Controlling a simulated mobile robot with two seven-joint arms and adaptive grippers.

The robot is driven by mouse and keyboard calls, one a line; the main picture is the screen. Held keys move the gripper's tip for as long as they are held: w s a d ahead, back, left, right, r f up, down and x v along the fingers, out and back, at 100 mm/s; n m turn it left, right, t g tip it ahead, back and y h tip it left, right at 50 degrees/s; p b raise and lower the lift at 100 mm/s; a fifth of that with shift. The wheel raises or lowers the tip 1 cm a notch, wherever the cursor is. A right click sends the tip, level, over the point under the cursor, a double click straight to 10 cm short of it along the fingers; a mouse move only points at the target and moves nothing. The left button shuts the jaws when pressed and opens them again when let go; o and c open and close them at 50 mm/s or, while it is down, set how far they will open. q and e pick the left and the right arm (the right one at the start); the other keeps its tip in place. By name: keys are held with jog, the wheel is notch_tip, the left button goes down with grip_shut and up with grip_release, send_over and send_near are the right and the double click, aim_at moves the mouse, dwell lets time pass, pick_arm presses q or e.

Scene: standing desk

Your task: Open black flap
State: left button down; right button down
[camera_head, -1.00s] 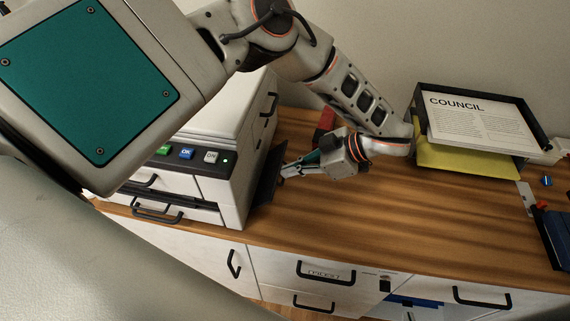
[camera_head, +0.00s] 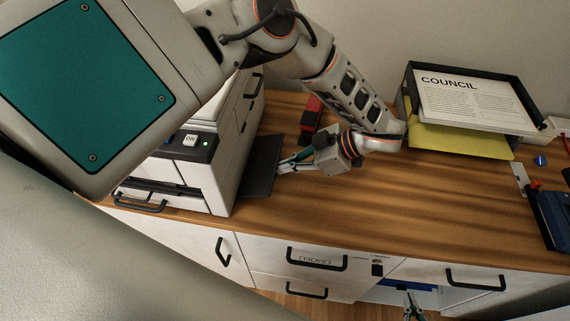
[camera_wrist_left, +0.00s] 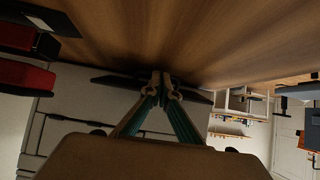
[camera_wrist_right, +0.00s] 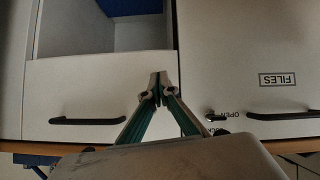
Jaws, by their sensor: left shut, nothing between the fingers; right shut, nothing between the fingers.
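The black flap (camera_head: 262,165) sticks out from the right side of the white printer (camera_head: 190,190), just above the desk top, and looks folded well outward. Its dark edge also shows in the left wrist view (camera_wrist_left: 118,83), partly hidden by my fingers. My left gripper (camera_head: 282,168) is shut and empty, its tips at the flap's outer edge; I cannot tell whether they touch it. In the left wrist view, its closed tips (camera_wrist_left: 161,78) overlap the flap. My right gripper (camera_head: 411,297) is shut and empty in front of the cabinet below the desk top.
A red and black object (camera_head: 311,115) stands behind my left gripper. A black paper tray (camera_head: 410,85) with a COUNCIL sheet and yellow paper stands at the back right. A dark blue object (camera_head: 552,218) lies at the right edge. The middle of the wooden desk (camera_head: 400,205) is clear.

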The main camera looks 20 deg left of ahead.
pick_arm(q)
jog(key=shift+v, duration=3.8)
